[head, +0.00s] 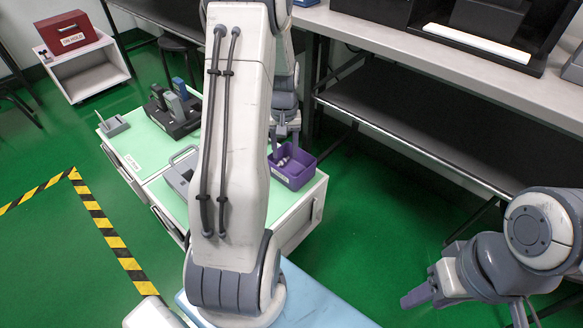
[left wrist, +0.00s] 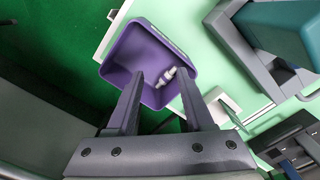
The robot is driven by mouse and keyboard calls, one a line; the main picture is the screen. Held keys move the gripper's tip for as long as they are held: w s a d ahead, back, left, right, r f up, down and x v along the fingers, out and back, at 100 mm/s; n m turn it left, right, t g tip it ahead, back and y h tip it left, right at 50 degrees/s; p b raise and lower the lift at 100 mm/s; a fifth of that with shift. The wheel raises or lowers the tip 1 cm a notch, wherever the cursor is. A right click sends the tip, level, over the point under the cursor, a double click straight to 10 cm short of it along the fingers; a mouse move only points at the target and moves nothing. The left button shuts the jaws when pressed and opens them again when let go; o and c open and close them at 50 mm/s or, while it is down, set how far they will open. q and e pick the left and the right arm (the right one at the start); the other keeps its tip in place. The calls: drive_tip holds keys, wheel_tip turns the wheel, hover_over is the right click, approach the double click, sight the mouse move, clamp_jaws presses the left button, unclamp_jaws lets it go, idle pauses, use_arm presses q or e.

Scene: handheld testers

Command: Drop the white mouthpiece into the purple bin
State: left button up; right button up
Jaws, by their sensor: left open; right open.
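The purple bin (head: 293,178) stands on the green-topped cabinet in the head view, at the cabinet's right end. It also shows in the left wrist view (left wrist: 120,49). A white mouthpiece (left wrist: 166,77) lies inside it, apparently on the bin floor. My left gripper (left wrist: 160,72) is open above the bin, with its fingertips apart on either side of the mouthpiece in the picture and nothing visibly gripped. In the head view my left arm hides part of the cabinet top. My right gripper (head: 468,304) is open and empty at the lower right, away from the cabinet.
A black holder (head: 172,118) with upright handheld testers stands on the cabinet's far part. A grey handled case (head: 180,176) lies left of my arm. A grey workbench (head: 450,65) runs along the right. A red box (head: 68,35) sits on a white stand at the back left.

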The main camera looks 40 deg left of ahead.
use_arm(q)
wheel_tip(320, 180, up, 10)
drive_tip(key=p, duration=0.4)
drive_tip(key=shift+f, duration=0.2)
drive_tip(key=s+d+r+m+p, duration=0.1)
drive_tip(key=d+r+m, duration=0.2)
drive_tip(key=d, duration=0.7)
drive_tip(key=s+d+r+m+p, duration=0.1)
drive_tip(key=s+d+r+m, duration=0.2)
drive_tip(key=d, duration=0.7)
drive_tip(key=s+d+r+m+h+p, duration=0.1)
drive_tip(key=s+d+r+m, duration=0.1)
drive_tip(key=s+d+m, duration=0.45)
drive_tip(key=s+d+r+m, duration=0.3)
drive_tip(key=s+d, duration=0.4)
drive_tip(key=s, duration=0.3)
wheel_tip(320, 180, up, 37)
drive_tip(key=p, duration=3.8)
drive_tip(key=shift+r, duration=0.2)
